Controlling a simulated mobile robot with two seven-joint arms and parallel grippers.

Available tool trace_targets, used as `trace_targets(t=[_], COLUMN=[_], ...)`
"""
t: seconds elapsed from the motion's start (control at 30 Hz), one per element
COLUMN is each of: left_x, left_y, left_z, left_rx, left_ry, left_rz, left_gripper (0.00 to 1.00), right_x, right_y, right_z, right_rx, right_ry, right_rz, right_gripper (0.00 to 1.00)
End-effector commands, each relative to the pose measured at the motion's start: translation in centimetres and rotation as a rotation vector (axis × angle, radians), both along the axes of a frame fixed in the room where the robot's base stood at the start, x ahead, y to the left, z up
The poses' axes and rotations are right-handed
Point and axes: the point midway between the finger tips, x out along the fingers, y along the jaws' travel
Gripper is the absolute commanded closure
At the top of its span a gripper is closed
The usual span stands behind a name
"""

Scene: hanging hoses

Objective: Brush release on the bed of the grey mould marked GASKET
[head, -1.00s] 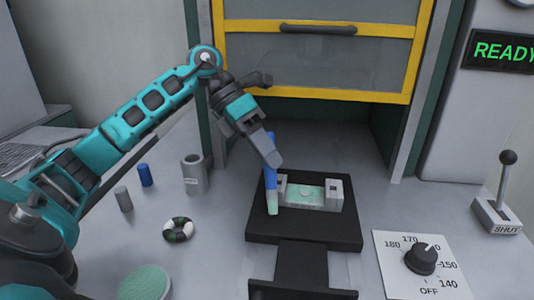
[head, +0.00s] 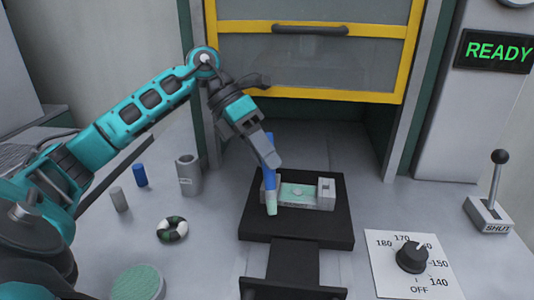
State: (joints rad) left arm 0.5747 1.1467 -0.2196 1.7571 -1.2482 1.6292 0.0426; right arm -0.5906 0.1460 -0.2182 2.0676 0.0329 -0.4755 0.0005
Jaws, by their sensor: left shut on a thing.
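The grey mould (head: 326,193) sits on a black plate (head: 325,232) in front of the press opening. Its bed (head: 298,190) looks pale green, with a small lighter spot near the middle. Any marking on the mould is too small to read. My left gripper (head: 270,155) is shut on a blue-handled brush (head: 270,178). The brush is nearly upright, its pale green tip (head: 271,209) pointing down at the left front end of the mould. I cannot tell whether the tip touches it. My right gripper is not in view.
A grey cup (head: 188,174), a blue cylinder (head: 140,175), a grey cylinder (head: 119,199) and a striped ring (head: 172,229) stand left. A round green pad (head: 138,284) lies front left. A dial (head: 411,255) and a lever marked SHUT (head: 494,195) stand right. The yellow-framed guard (head: 310,95) is raised behind.

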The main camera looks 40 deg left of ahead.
Motion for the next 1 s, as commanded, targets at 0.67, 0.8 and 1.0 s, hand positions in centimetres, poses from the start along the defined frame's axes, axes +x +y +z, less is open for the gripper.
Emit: trace_targets(t=[0.67, 0.8, 1.0], left_x=[-0.6, -0.7, -0.8], left_y=[0.5, 0.6, 0.7], left_z=[7.5, 8.7, 9.4], left_rx=[0.002, 0.002, 0.001], left_ry=[0.001, 0.000, 0.001], left_rz=[0.002, 0.004, 0.004], left_gripper=[1.00, 1.00, 1.00], right_x=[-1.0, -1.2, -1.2], right_y=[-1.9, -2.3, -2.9], right_z=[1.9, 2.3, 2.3], right_rx=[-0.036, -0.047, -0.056], right_ry=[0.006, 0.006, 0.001], right_rz=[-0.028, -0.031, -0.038], right_gripper=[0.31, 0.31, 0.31])
